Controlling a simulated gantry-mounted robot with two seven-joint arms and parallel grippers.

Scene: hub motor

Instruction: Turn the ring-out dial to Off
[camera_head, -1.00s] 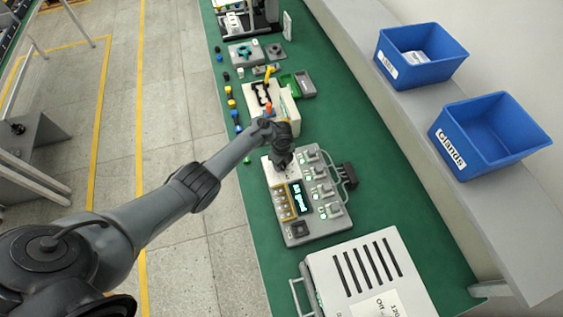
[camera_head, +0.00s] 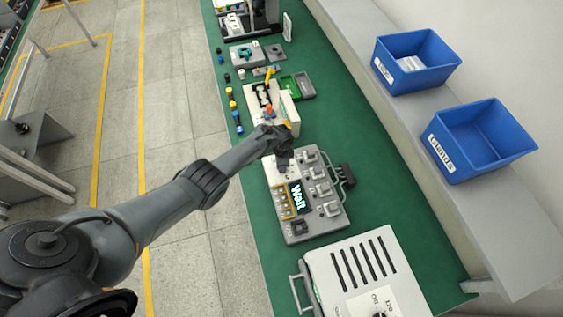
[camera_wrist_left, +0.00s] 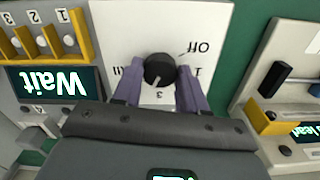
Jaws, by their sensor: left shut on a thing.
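The ring-out dial (camera_wrist_left: 159,70) is a round black knob on a white plate (camera_wrist_left: 115,22) of the grey tester box (camera_head: 300,232). In the left wrist view its labels appear upside down: Off at upper right, 1 at right, 3 below and another at left. I cannot make out where the knob points. My left gripper (camera_wrist_left: 159,88) is shut on the dial, one finger on each side. In the head view my left gripper (camera_head: 284,160) hides the dial. The tester's screen (camera_head: 298,198) reads "Wait". My right gripper is not in view.
A white vented box (camera_head: 408,262) with a handle stands at the near end of the green bench. Beyond the tester are a fixture (camera_head: 289,105) and several small coloured parts. Two blue bins (camera_head: 487,140) sit on the right shelf. Green bench (camera_head: 365,165) lies clear right of the tester.

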